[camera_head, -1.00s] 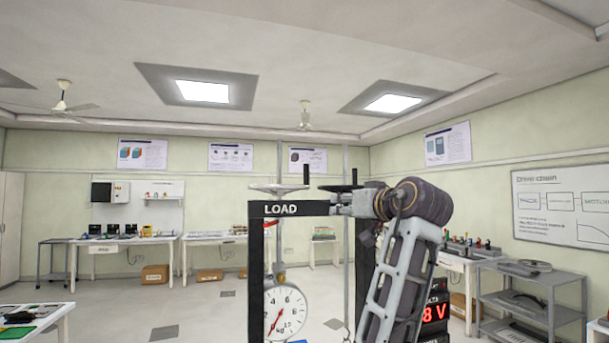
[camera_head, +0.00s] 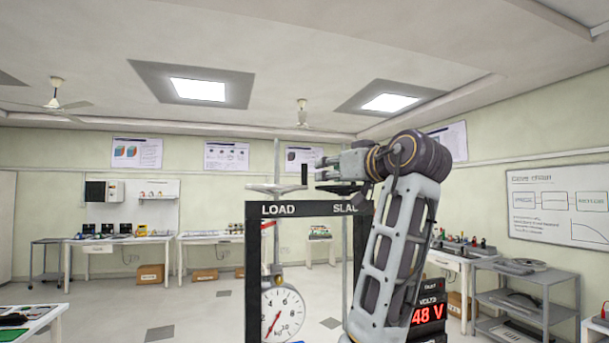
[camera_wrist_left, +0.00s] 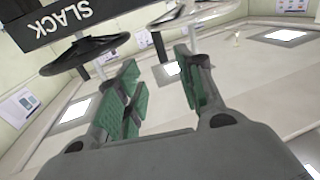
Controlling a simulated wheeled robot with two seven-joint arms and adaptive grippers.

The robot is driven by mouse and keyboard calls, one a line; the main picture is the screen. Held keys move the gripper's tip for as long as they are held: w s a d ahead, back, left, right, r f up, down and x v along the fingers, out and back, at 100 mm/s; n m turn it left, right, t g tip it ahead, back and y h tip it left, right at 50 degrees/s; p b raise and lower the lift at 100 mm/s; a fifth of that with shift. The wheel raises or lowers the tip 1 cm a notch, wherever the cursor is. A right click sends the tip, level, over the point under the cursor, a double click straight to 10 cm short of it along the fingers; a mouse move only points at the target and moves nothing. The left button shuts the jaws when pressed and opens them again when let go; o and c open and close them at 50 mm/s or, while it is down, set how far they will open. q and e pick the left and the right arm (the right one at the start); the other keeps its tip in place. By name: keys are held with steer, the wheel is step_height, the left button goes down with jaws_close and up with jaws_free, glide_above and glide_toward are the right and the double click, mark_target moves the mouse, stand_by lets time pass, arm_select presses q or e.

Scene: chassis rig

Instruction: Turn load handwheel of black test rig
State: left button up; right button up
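The black test rig (camera_head: 254,262) has a top beam lettered LOAD at left and SLACK at right. The pale load handwheel (camera_head: 277,188) sits above LOAD, with a black upright handle (camera_head: 304,174) at its right rim. A darker slack handwheel (camera_head: 343,189) is partly hidden below my left gripper (camera_head: 320,170). That gripper points left toward the handle. In the left wrist view its green-padded fingers (camera_wrist_left: 157,62) are apart and empty; the handle (camera_wrist_left: 160,46) shows beyond the gap, the slack wheel (camera_wrist_left: 85,54) at left, the load wheel (camera_wrist_left: 186,16) at top. My right gripper is not in view.
A round dial gauge (camera_head: 283,312) hangs inside the rig frame. A red voltage display (camera_head: 427,314) stands at right, partly behind my arm. Benches (camera_head: 122,241) line the back wall, and a grey shelf cart (camera_head: 527,296) stands at right.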

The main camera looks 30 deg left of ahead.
mark_target(306, 174)
arm_select(q)
steer(key=p+x, duration=0.3)
steer(key=x, duration=0.9)
steer(key=shift+p, duration=0.4)
steer(key=shift+w+a, duration=0.4)
steer(key=shift+a, duration=0.15)
steer(key=shift+c, duration=0.4)
jaws_close()
